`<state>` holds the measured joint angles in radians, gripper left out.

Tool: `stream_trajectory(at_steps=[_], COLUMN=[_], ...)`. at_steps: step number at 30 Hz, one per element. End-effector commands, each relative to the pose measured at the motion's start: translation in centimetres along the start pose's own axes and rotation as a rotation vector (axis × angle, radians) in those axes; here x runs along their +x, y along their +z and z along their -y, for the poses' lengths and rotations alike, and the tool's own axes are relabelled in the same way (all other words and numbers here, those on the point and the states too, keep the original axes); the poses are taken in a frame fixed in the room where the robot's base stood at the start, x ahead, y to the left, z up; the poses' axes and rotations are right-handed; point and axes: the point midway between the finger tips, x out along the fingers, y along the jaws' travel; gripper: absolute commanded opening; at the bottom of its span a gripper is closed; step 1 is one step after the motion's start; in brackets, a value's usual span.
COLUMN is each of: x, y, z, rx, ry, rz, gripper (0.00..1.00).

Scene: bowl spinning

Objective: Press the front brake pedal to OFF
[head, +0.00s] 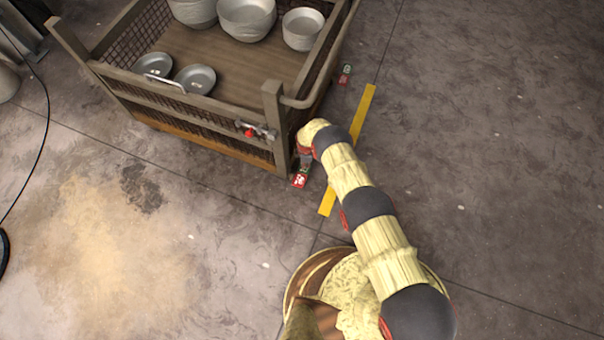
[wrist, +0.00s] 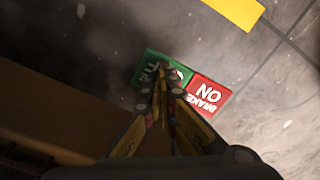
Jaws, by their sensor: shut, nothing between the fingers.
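The front brake pedal (head: 299,181) sits low beside the near right corner post of the crate, its red end showing. In the wrist view the pedal has a red half (wrist: 208,93) marked BRAKE ON and a green half (wrist: 150,66) whose lettering is partly covered. My gripper (wrist: 167,74) is shut and empty, with its fingertips over the green half. I cannot tell whether the tips touch it. In the head view my gripper (head: 305,158) points down by the post, mostly hidden by my wrist.
The mesh-sided crate (head: 190,101) holds several metal bowls (head: 247,18). A red-handled latch (head: 256,132) is on its front. A second red and green pedal (head: 345,74) is farther back along its right side. A yellow floor strip (head: 362,112) runs beside it. The floor at right is clear.

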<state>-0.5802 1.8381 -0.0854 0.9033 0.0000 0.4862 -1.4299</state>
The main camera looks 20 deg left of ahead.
Motion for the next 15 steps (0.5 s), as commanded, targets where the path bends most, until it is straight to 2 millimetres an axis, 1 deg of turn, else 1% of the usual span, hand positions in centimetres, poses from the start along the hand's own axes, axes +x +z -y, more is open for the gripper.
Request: stream_trajectory(at_steps=[8,11,15], x=[0.3,0.0,-1.0], y=[0.0,0.0,0.0], z=[0.0,-0.1,0.0], rx=[0.0,0.0,0.0], ry=[0.0,0.0,0.0], rz=[0.0,0.0,0.0], gripper=[0.0,0.0,0.0])
